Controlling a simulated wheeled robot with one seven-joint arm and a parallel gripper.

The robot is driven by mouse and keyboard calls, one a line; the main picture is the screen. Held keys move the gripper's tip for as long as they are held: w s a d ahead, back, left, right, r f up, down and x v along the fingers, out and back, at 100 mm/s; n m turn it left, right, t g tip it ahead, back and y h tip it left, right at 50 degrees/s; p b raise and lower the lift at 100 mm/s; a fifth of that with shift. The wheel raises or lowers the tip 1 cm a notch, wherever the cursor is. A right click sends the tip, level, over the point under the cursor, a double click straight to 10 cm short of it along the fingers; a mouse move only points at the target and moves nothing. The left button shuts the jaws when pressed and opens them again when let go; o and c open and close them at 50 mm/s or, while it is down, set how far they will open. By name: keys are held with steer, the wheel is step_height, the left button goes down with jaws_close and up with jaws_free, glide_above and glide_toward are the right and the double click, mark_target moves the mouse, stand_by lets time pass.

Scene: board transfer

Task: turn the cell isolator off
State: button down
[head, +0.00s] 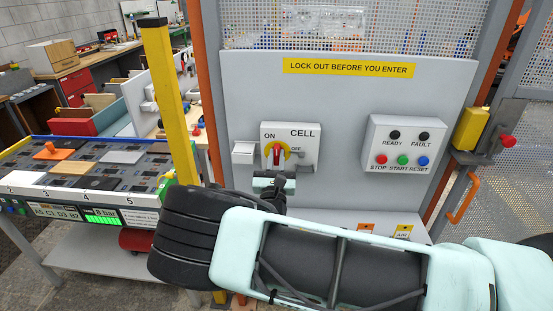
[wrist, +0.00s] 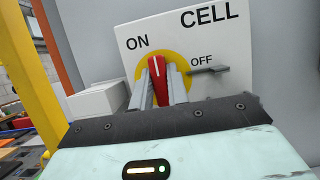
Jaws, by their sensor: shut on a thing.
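The cell isolator (head: 304,143) is a light box on the grey panel, marked CELL, ON and OFF. Its red handle (wrist: 158,74) sits on a yellow disc (wrist: 184,59), and its white line points roughly up, slightly toward ON. The handle also shows in the head view (head: 277,154). My gripper (wrist: 160,82) is at the handle, with one finger on each side, shut on it. In the head view my gripper (head: 276,176) is just below the handle, and my arm hides part of the lower panel.
A grey tab (wrist: 207,71) sticks out beside OFF. A small white box (head: 243,152) is left of the isolator. A button box (head: 399,146) is on the right of the panel. A yellow post (head: 168,95) and a board table (head: 95,190) stand to the left.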

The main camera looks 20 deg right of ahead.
steer(key=shift+m, duration=0.5)
steer(key=m+g+h+b, duration=0.1)
steer(key=m, duration=0.1)
steer(key=m+g+h+b, duration=0.1)
steer(key=m+h, duration=0.1)
steer(key=m, duration=0.1)
steer(key=shift+f+m, duration=0.15)
steer(key=shift+m, duration=0.15)
steer(key=m+g+b, duration=0.1)
steer(key=m, duration=0.2)
steer(key=m+g+h+b, duration=0.1)
steer(key=m, duration=0.2)
steer(key=shift+h+b, duration=0.3)
steer(key=shift+b, duration=0.05)
steer(key=m+g+b, duration=0.1)
steer(key=m, duration=0.1)
steer(key=m+g+b, duration=0.1)
steer(key=m+b, duration=0.1)
steer(key=m, duration=0.1)
steer(key=shift+f+g, duration=0.1)
steer(key=shift+g, duration=0.2)
steer(key=m+g+b, duration=0.1)
steer(key=m+b, duration=0.2)
steer(key=shift+m+b, duration=0.75)
steer(key=shift+m, duration=0.15)
steer(key=shift+g, duration=0.3)
steer(key=c, duration=1.4)
jaws_free()
steer(key=shift+r, duration=0.2)
steer(key=shift+o, duration=0.2)
